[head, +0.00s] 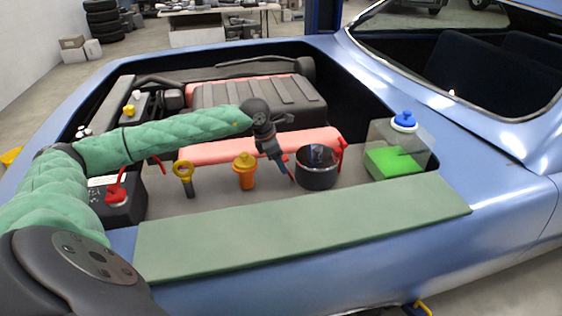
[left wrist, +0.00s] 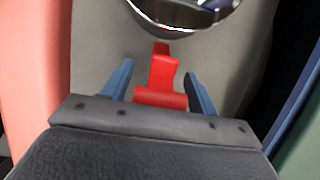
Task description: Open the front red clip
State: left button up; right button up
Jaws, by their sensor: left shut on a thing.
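A round black canister (head: 317,168) with a shiny lid stands in the engine bay; its shiny edge also shows in the left wrist view (left wrist: 185,12). A red clip (left wrist: 160,78) sits at its side, left of the canister in the head view. Another red clip (head: 341,150) is on the canister's right side. My left gripper (head: 287,174) reaches down beside the canister's left side. In the left wrist view its blue fingers (left wrist: 160,92) stand on both sides of the red clip, shut on it. In the head view the gripper partly hides this clip. My right gripper is not in view.
An orange cap (head: 244,170) and a yellow ring-handled dipstick (head: 184,175) stand left of the gripper. A clear tank (head: 415,138) with green fluid and a blue cap (head: 404,120) stands right. A black battery (head: 118,205) is at left. A green mat (head: 300,228) covers the near fender.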

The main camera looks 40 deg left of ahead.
pick_arm(q)
jog(key=shift+a, duration=0.1)
jog(key=shift+s, duration=0.1)
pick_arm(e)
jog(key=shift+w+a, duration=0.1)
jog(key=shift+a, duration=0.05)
pick_arm(q)
jog(key=o, duration=1.3)
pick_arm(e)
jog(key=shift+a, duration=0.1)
pick_arm(q)
jog(key=shift+s+a+r, duration=0.15)
jog(key=shift+a+r, duration=0.1)
jog(key=shift+r, duration=0.3)
jog(key=b+v, duration=0.1)
jog(key=v, duration=0.5)
jog(key=shift+s+r+b, duration=0.1)
jog(key=shift+r+b, duration=0.15)
jog(key=shift+b, duration=0.15)
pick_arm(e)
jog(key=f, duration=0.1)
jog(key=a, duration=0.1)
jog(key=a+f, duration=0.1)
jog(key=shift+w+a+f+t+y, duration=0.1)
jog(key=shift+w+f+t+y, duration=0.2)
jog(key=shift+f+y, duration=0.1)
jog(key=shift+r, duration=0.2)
